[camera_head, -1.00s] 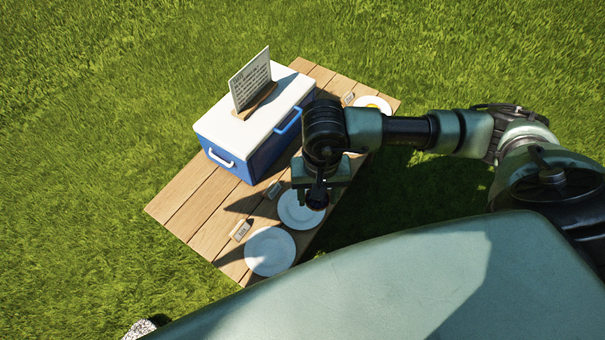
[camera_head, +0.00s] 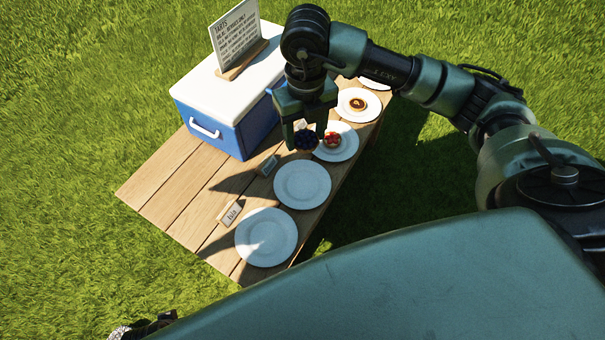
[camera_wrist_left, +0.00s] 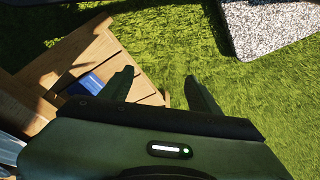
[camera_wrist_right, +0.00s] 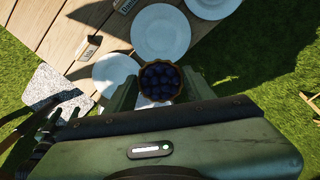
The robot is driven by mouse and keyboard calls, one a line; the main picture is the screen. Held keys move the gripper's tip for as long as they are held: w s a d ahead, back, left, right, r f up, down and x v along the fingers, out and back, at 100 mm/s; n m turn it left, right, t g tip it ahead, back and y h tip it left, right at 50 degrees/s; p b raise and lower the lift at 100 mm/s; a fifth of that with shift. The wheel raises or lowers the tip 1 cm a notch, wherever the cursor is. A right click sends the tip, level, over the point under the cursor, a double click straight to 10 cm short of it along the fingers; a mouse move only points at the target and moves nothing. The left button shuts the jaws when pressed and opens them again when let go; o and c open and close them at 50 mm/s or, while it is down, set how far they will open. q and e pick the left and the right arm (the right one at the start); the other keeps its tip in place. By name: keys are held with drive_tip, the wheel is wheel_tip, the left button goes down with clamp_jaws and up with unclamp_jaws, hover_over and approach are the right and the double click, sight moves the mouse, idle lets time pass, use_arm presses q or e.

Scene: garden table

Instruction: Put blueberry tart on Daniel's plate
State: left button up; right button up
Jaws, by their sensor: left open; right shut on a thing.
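The blueberry tart (camera_wrist_right: 160,80), dark berries in a brown crust, is held between the fingers of my right gripper (camera_wrist_right: 152,92). In the head view the tart (camera_head: 306,140) hangs from the right gripper (camera_head: 308,138), just left of a plate with a red-topped tart (camera_head: 335,142). In the right wrist view a card reading about "Dani" (camera_wrist_right: 124,5) stands beside an empty white plate (camera_wrist_right: 160,33), likely the empty middle plate (camera_head: 302,185) in the head view. My left gripper (camera_wrist_left: 160,92) is open and empty, over grass beside wooden planks.
An empty plate (camera_head: 266,238) is nearest, beside a card seeming to read "Isla" (camera_head: 230,214). Another plate farther back holds a tart (camera_head: 358,104). A blue-and-white cooler (camera_head: 235,125) with a sign (camera_head: 236,38) stands at the left. Bare planks (camera_head: 165,185) lie in front of it.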

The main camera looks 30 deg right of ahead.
wheel_tip(320, 180, down, 4)
drive_tip(key=w+m+b, duration=0.3)
drive_tip(key=m+b, duration=0.5)
drive_tip(key=m, duration=0.6)
use_arm(q)
drive_tip(key=v, duration=0.7)
drive_tip(key=w+d+r+t+h+b, duration=0.1)
drive_tip(key=w+d+t+b, duration=0.15)
drive_tip(key=w+t, duration=0.4)
use_arm(e)
drive_tip(key=m, duration=0.2)
hover_over(303, 185)
wheel_tip(303, 185, down, 7)
wheel_tip(303, 185, down, 8)
drive_tip(key=b, duration=0.2)
drive_tip(key=shift+a+f+b, duration=0.1)
drive_tip(key=shift+f+b, duration=0.05)
drive_tip(key=shift+b, duration=0.15)
wheel_tip(303, 185, down, 4)
drive_tip(key=shift+r+b, duration=0.1)
drive_tip(key=shift+b, duration=0.45)
use_arm(q)
drive_tip(key=w+d+r+t+h, duration=0.2)
drive_tip(key=w+d+r+t, duration=0.2)
drive_tip(key=w+r+t, duration=0.4)
drive_tip(key=shift+w+r+m+h, duration=0.4)
drive_tip(key=shift+w+r, duration=1.3)
drive_tip(key=shift+r, duration=1.45)
use_arm(e)
drive_tip(key=shift+f, duration=0.2)
